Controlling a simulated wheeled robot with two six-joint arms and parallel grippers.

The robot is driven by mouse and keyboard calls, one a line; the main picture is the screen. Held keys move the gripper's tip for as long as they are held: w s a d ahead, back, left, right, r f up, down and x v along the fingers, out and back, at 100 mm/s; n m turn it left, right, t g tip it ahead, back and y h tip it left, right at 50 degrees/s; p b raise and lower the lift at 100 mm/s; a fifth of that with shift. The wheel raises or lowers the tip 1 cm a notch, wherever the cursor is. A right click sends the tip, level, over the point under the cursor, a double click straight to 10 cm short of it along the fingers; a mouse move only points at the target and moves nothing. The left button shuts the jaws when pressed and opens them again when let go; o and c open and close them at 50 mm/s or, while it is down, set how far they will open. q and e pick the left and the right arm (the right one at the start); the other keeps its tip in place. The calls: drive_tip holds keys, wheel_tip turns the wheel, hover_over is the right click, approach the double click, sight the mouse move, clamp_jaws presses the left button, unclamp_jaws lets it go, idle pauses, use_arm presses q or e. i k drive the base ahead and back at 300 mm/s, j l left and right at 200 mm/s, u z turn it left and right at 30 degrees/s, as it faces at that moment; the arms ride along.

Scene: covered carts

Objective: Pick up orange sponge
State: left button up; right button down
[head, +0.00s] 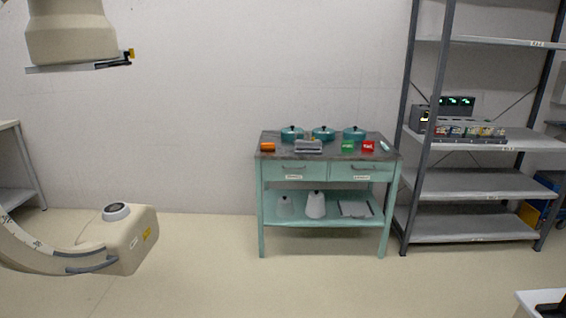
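The orange sponge (267,147) is a small orange block. It lies on the grey top of the green cart (328,170), near the top's left front corner. The cart stands against the back wall, some way off across the floor. Neither of my grippers shows in the head view.
Three teal lidded pots (323,133), a grey stack (308,147), a green box (347,147) and a red box (368,146) share the cart top. A shelf rack (470,185) stands right of the cart. A beige C-shaped machine (125,238) is at left. Floor before the cart is clear.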

sight(264, 146)
drive_tip(key=i+j+z, duration=0.15)
drive_tip(key=i, duration=1.5)
drive_tip(key=i+z, duration=0.35)
drive_tip(key=i, duration=1.3)
